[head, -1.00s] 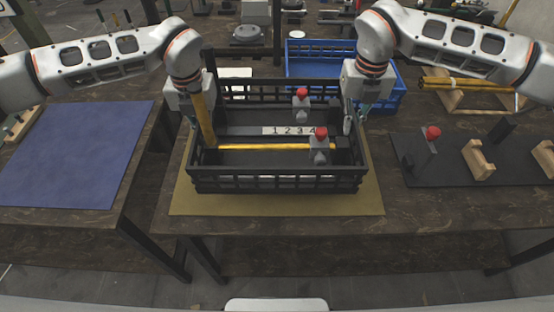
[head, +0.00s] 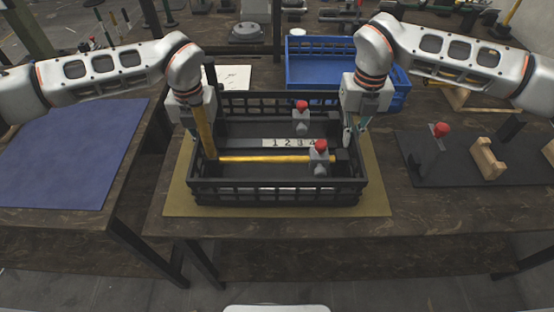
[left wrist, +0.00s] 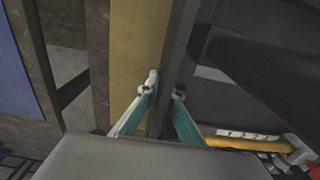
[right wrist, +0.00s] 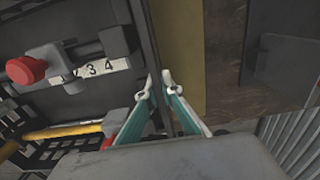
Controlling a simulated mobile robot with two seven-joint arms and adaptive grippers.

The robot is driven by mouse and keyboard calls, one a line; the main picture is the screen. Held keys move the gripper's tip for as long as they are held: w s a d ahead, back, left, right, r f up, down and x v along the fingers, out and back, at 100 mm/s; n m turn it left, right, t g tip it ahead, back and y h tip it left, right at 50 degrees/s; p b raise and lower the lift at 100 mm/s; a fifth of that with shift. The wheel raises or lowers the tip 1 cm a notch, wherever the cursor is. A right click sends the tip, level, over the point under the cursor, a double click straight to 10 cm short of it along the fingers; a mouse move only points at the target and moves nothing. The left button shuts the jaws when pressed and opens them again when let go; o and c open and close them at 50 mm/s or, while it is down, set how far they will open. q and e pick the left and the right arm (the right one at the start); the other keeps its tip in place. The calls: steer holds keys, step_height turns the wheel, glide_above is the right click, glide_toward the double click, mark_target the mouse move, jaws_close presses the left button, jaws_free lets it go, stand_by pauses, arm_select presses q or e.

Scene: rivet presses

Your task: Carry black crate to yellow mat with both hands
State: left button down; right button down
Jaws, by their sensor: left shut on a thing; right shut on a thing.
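The black crate (head: 275,183) is over the yellow mat (head: 175,202), with mat showing along its front and both sides. It looks level; I cannot tell whether its bottom touches the mat. My left gripper (left wrist: 164,86) is shut on the crate's left wall, one finger on each side of it. My right gripper (right wrist: 156,80) is shut on the right wall in the same way. In the head view the left fingers are mostly hidden. Inside the crate are a yellow bar (head: 265,159), two grey pieces with red knobs (head: 302,105) (head: 320,146) and a numbered strip (head: 288,143).
A blue crate (head: 315,70) stands behind. A dark board (head: 440,172) with a red-knobbed piece and wooden blocks lies to the right. A separate table with a blue mat (head: 70,150) is at left, across a gap. Bare tabletop shows right of the yellow mat.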

arm_select(q)
steer(key=shift+f+b, duration=0.35)
steer(key=shift+f, duration=0.3)
arm_select(e)
steer(key=shift+f, duration=0.65)
arm_select(q)
steer(key=c, duration=2.2)
jaws_free()
steer(key=shift+r, duration=0.1)
steer(key=shift+c, duration=0.2)
arm_select(e)
steer(key=c, duration=2.2)
jaws_free()
steer(key=shift+r, duration=0.1)
steer(key=shift+c, duration=0.2)
arm_select(q)
steer(key=shift+s, duration=0.1)
arm_select(e)
steer(key=shift+s, duration=0.1)
arm_select(q)
step_height(320, 180, up, 12)
steer(key=shift+f, duration=0.1)
steer(key=shift+r, duration=0.2)
arm_select(e)
steer(key=shift+r, duration=0.6)
step_height(320, 180, up, 11)
steer(key=shift+f, duration=0.1)
